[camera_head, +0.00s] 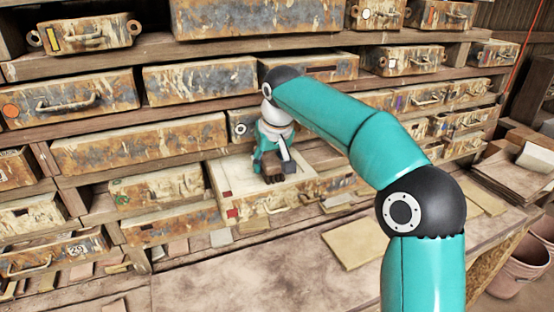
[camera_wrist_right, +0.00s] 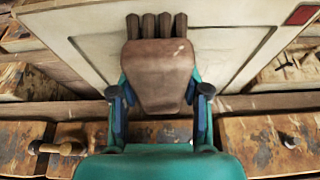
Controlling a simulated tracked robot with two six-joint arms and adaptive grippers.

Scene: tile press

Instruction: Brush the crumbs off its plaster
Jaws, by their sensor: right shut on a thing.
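A block with a pale plaster face (camera_head: 228,178) lies in an open gap of the shelving, in the middle of the head view. Red marks show near its edge. The plaster also fills the upper part of the right wrist view (camera_wrist_right: 90,45). My right gripper (camera_head: 274,164) is over the plaster, shut on a brown brush (camera_wrist_right: 158,62) with dark bristle tufts. The bristles point at the plaster; I cannot tell whether they touch it. I cannot make out crumbs; the arm and brush hide part of the face. My left gripper is not in view.
Shelves around hold several rusty, stained mould boxes, such as one at the left (camera_head: 70,97) and one at the upper right (camera_head: 382,13). A worn bench top (camera_head: 270,275) lies in front, with a tan sheet (camera_head: 355,243) on it. Buckets (camera_head: 517,268) stand at the lower right.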

